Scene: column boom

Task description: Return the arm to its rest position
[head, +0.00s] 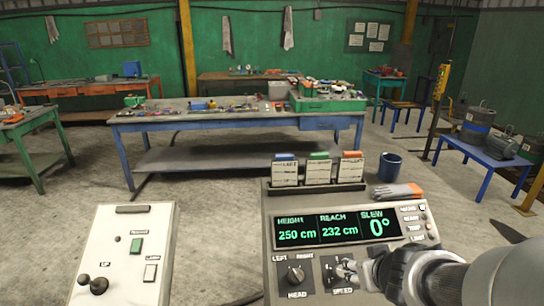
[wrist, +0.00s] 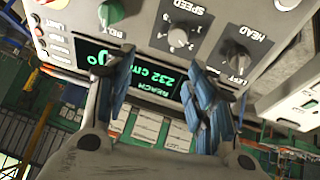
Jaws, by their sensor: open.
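My gripper (head: 350,270) reaches in from the lower right of the head view, its fingers in front of the SPEED dial on the control console (head: 291,210). In the wrist view my gripper (wrist: 168,72) shows two blue-padded fingers spread wide with nothing held between them. The SPEED knob (wrist: 180,38) stands beyond the gap between the fingertips, and the HEAD knob (wrist: 238,60) is to its right. In the head view the HEAD knob (head: 295,275) is clear of my gripper. I cannot tell whether a fingertip touches the panel.
The console display (head: 337,229) reads height 250 cm, reach 232 cm, slew 0°. Gloves (head: 396,192) and card holders (head: 318,170) sit on the console's top edge. A white panel (head: 125,255) stands left. A blue-legged workbench (head: 235,122) and blue bucket (head: 390,166) stand beyond.

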